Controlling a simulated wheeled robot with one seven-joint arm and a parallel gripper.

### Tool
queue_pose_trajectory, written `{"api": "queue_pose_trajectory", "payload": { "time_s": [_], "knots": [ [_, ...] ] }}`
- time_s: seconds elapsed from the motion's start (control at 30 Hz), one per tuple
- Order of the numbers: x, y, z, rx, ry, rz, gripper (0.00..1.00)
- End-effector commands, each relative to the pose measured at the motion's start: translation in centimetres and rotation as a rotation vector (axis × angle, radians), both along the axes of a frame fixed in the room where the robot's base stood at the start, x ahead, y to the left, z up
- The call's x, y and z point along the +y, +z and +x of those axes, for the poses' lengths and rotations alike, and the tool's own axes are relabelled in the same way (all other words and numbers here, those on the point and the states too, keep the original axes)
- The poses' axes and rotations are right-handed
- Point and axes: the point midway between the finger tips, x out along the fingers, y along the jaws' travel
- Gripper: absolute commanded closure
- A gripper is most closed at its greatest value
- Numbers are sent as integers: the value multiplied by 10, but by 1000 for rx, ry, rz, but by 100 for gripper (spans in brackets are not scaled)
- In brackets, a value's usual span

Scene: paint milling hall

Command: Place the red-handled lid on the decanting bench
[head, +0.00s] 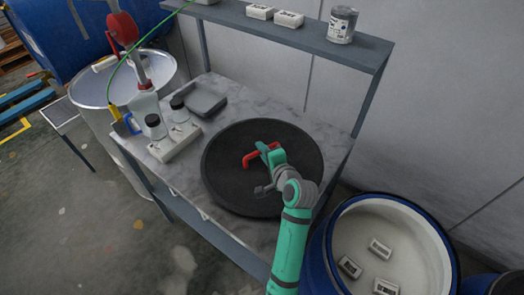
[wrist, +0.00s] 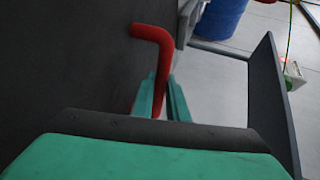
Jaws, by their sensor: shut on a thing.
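The lid (head: 226,180) is a large dark disc with a red handle (head: 249,160). My gripper (head: 266,152) is shut on the red handle. In the wrist view the bent red handle (wrist: 153,48) runs down between the fingers (wrist: 165,98), with the dark lid (wrist: 65,55) filling the left side.
A white block with dark-capped bottles (head: 178,140) and a grey tray (head: 205,100) stand left of the lid. A shelf (head: 285,32) with a can (head: 342,25) runs above the bench's back. An open blue drum (head: 325,250) holding small blocks stands at the lower right.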

Motion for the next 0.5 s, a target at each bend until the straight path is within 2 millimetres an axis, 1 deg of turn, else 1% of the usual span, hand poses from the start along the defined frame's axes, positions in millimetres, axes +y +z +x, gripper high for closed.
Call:
{"api": "queue_pose_trajectory", "payload": {
  "time_s": [0.37,0.4,0.43,0.47,0.5],
  "knots": [
    [0,-2,0,-5,0,0,100],
    [0,-4,0,-2,0,0,79],
    [0,-4,0,-2,0,0,72],
    [0,-4,0,-2,0,0,68],
    [0,-4,0,-2,0,0,68]
  ]
}}
